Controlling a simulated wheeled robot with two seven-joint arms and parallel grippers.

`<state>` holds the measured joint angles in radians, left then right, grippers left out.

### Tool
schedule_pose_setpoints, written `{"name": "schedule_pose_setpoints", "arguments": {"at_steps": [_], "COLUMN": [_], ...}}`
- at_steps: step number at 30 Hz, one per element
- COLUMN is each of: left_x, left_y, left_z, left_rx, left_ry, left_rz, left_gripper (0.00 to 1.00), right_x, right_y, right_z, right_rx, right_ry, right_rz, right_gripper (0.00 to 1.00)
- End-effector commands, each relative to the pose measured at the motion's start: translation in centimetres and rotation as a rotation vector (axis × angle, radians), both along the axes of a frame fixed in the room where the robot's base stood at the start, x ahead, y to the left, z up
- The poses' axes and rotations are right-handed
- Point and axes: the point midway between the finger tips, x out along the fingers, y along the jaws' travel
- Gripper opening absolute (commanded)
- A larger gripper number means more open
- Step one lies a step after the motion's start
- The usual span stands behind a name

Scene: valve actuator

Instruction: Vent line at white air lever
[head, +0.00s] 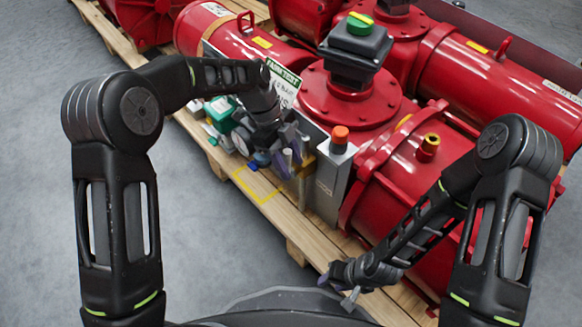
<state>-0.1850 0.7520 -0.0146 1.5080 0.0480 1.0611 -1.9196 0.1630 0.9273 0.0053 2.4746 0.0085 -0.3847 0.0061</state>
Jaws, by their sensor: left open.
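My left gripper (291,158) is open beside the control parts on the near side of the red actuator (330,97), above the pallet edge. I cannot make out a white air lever for certain; the gripper and forearm cover part of this area. A green-and-white fitting (219,108) and a small blue part (262,160) show to the left of the gripper. My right gripper (338,280) is low, over the near edge of the pallet and away from the controls. Its fingers are too small and dark to tell whether they are open.
A grey box with an orange knob (339,140) stands close to the right of my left gripper. Red cylinders (492,80) fill the back and right. The wooden pallet (283,222) bears a yellow outline. Grey floor (215,240) is clear in front.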

Motion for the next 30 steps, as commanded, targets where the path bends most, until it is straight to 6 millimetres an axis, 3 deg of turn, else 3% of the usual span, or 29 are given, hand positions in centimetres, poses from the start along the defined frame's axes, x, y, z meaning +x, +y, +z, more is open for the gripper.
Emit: {"name": "schedule_pose_setpoints", "arguments": {"at_steps": [11, 26, 30], "left_x": [-0.17, -0.16, -0.16], "left_y": [-0.33, -0.31, -0.31], "left_z": [-0.78, -0.75, -0.75], "left_rx": [0.0, 0.0, 0.0], "left_ry": [0.0, 0.0, 0.0], "left_rz": [0.0, 0.0, 0.0], "left_gripper": [0.41, 0.01, 0.0], "right_x": [0.07, 0.06, 0.06], "right_y": [0.02, 0.01, 0.01], "right_z": [-0.3, -0.31, -0.31], "right_rx": [0.0, 0.0, 0.0], "right_ry": [-0.002, -0.002, -0.002], "right_rz": [-0.001, -0.001, -0.001], "right_gripper": [0.36, 0.36, 0.36]}}
